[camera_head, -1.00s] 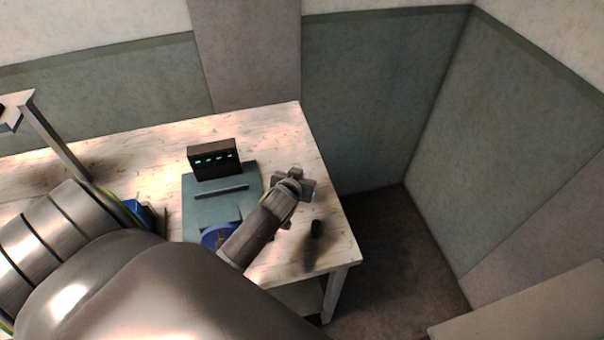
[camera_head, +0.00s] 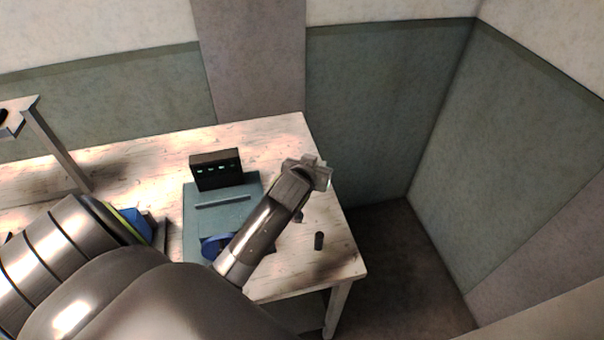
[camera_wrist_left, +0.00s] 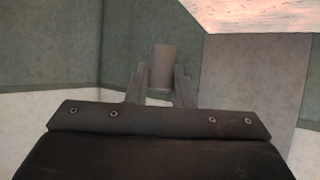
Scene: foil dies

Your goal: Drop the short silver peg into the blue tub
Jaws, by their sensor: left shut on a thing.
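My left gripper (camera_head: 322,170) is above the right edge of the table. In the left wrist view its fingers are shut on a short grey, silver-looking peg (camera_wrist_left: 162,66), which sticks out past the fingertips. In the head view the peg is hard to make out against the gripper. A blue box-like thing (camera_head: 137,222), likely the blue tub, stands on the table at the left. My left arm hides much of it. The gripper is well to its right. My right gripper is in neither view.
A teal plate (camera_head: 222,195) with a slot lies mid-table, with a dark block with small lit holes (camera_head: 216,168) behind it. A round blue part (camera_head: 213,246) lies on the plate. A dark cylinder (camera_head: 319,240) stands near the table's right edge. A raised shelf (camera_head: 55,150) is at left.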

